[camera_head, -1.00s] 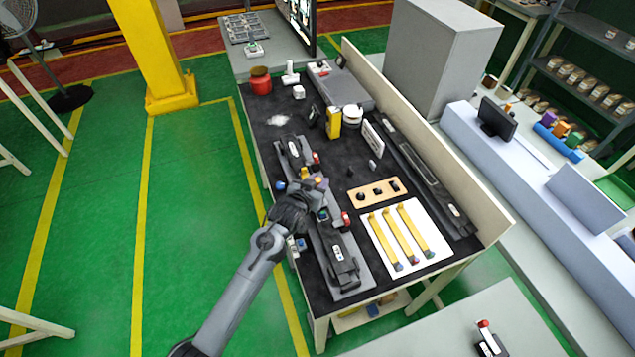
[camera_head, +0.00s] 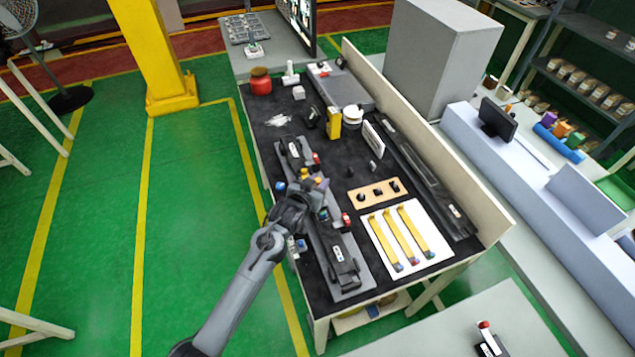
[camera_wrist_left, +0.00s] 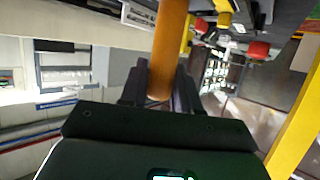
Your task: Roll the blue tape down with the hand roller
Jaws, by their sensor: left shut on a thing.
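My left gripper (camera_head: 311,190) is over the left part of the bench, above a long dark trim part (camera_head: 342,262). In the left wrist view its fingers (camera_wrist_left: 160,92) are shut on an orange cylindrical handle (camera_wrist_left: 168,45), which looks like the hand roller's. The roller's wheel is hidden in both views. Small yellow bits show by the gripper in the head view. I cannot clearly pick out the blue tape; the gripper and arm cover part of the trim. My right gripper is not in view.
On the black bench mat are a wooden block with dark knobs (camera_head: 364,196), a white board (camera_head: 376,236) with three yellow strips, a long dark trim piece (camera_head: 425,175), a yellow box (camera_head: 334,123) and a red jar (camera_head: 261,82). A raised panel (camera_head: 470,180) edges the bench's right side.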

